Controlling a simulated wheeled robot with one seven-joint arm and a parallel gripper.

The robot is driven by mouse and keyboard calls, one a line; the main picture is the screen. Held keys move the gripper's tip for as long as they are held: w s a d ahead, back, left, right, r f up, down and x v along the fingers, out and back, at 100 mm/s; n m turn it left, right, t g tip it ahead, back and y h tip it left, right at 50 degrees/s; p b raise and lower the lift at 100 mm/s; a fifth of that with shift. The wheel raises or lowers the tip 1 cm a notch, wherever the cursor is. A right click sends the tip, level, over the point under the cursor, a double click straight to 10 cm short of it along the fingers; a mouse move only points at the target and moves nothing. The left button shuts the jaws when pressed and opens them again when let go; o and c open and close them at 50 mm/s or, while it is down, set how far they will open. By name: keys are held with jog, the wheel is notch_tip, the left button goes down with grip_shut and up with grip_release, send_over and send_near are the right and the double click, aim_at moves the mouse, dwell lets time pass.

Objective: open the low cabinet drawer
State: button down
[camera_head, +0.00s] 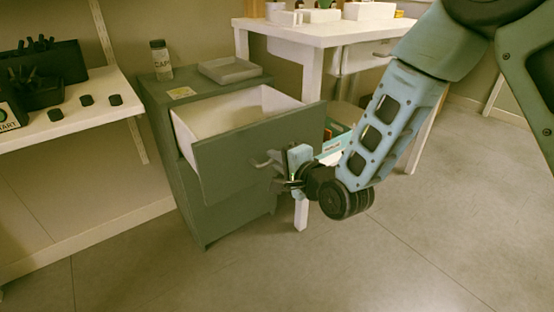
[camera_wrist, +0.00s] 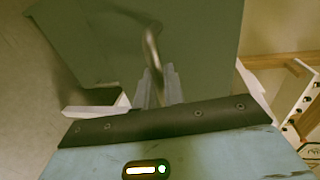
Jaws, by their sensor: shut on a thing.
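The low grey-green cabinet (camera_head: 225,220) stands in the middle of the head view. Its top drawer (camera_head: 248,150) is pulled well out, and its pale inside (camera_head: 235,112) shows and looks empty. My gripper (camera_head: 285,178) is at the front of that drawer, shut on its metal bar handle (camera_head: 262,163). In the wrist view the curved handle (camera_wrist: 151,45) runs down to between my gripper's fingers (camera_wrist: 158,88), with the drawer front (camera_wrist: 205,45) behind it. The exact contact of the fingers on the bar is partly hidden.
A jar (camera_head: 161,60) and a grey tray (camera_head: 229,70) stand on the cabinet top. A white table (camera_head: 320,33) stands behind to the right. A shelf (camera_head: 75,118) with black items is at the left. The floor (camera_head: 350,265) in front is clear.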

jog(key=c, duration=1.6)
grip_release()
jog(key=shift+c, duration=0.2)
jog(key=p+v, duration=1.7)
jog(key=shift+s, duration=0.15)
jog(key=shift+d, duration=0.1)
jog(key=shift+r, duration=0.1)
